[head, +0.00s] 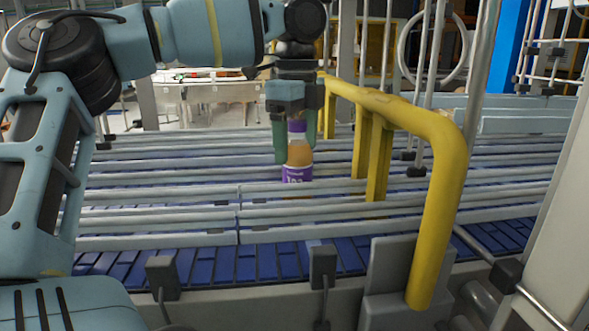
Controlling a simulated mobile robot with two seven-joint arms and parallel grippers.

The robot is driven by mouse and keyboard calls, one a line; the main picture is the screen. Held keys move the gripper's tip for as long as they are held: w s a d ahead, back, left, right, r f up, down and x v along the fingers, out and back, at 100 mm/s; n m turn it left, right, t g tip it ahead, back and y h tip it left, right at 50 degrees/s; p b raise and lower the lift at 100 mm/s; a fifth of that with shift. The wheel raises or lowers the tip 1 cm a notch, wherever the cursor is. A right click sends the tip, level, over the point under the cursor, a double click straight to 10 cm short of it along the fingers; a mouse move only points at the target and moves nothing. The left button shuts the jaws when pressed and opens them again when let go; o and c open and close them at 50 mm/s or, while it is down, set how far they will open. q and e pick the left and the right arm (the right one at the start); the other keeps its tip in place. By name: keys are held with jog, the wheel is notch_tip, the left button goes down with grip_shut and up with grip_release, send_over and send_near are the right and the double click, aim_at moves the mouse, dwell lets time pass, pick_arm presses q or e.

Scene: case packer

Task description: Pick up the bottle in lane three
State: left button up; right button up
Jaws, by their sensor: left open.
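A bottle (299,155) with a purple cap, orange contents and a purple label stands upright on the conveyor, in a lane between grey guide rails. Rails hide its base. My left gripper (296,148) points down over it from above. Its green fingers are open, one on each side of the bottle's cap and upper body. I cannot tell whether either finger touches the bottle. My right gripper is not in view.
Blue conveyor lanes (210,265) run across the view, divided by grey guide rails (160,227). A thick yellow guard rail (448,190) stands close to the right of the bottle. Grey sensor blocks (163,277) line the front edge.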

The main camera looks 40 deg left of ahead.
pick_arm(q)
jog(key=shift+d+f, duration=0.1)
jog(key=shift+f, duration=0.2)
jog(key=c, duration=1.6)
jog(key=shift+r, duration=0.1)
